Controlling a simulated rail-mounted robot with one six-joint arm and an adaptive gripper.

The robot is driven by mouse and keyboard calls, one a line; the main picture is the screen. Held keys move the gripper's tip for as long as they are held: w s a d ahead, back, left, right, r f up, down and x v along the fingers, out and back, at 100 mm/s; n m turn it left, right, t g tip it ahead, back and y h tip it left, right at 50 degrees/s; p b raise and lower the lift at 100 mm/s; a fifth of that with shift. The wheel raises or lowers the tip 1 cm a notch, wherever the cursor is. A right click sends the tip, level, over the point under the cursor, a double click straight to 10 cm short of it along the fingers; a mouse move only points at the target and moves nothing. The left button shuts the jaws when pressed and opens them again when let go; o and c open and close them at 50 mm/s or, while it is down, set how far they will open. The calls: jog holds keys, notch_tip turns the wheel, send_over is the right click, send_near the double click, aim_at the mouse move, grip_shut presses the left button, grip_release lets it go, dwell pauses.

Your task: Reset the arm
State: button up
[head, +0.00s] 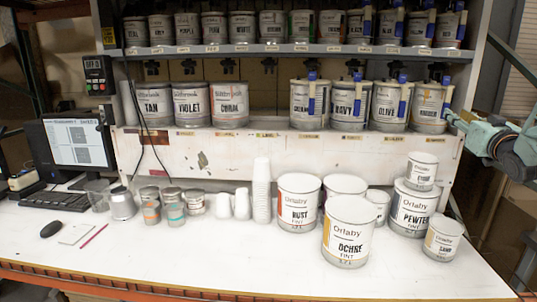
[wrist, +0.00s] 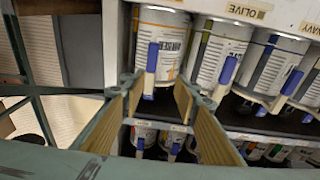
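My gripper (wrist: 158,84) is open, with its two tan-padded fingers spread apart and nothing between them. It also shows at the right edge of the head view (head: 456,120), in front of the right end of the middle shelf. A white can with an orange-yellow stripe (wrist: 162,38) shows beyond the fingertips in the wrist view. It is the rightmost can on the middle shelf in the head view (head: 427,106), with a blue-handled tool on its front. I cannot tell the exact gap between the fingertips and this can.
The rack's middle shelf (head: 245,150) holds several labelled cans, and the upper shelf holds more. On the white table (head: 200,255) stand cans, including Rust (head: 297,205), Ochre (head: 348,235) and Pewter (head: 412,210), plus stacked cups (head: 262,190). A monitor (head: 80,145) stands left.

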jog(key=s+a+g, duration=0.4)
jog(key=s+a, duration=0.4)
jog(key=a, duration=0.4)
jog(key=s+a+g, duration=0.3)
jog(key=s+a, duration=0.5)
jog(key=a, duration=0.4)
jog(key=s+a+f+g+y, duration=0.1)
jog(key=s+a+f, duration=0.3)
jog(key=s, duration=1)
jog(key=s+a+f+n+g+y, duration=0.1)
jog(key=s+a+f+g, duration=0.3)
jog(key=s+a, duration=0.7)
jog(key=s+a+f+g+y, duration=0.1)
jog(key=s+a+f+g, duration=0.2)
jog(key=s, duration=1.6)
jog(key=a+f, duration=0.2)
jog(key=a, duration=0.3)
jog(key=shift+s+a+f+n, duration=0.2)
jog(key=shift+a+f+n, duration=0.1)
jog(key=shift+f, duration=0.1)
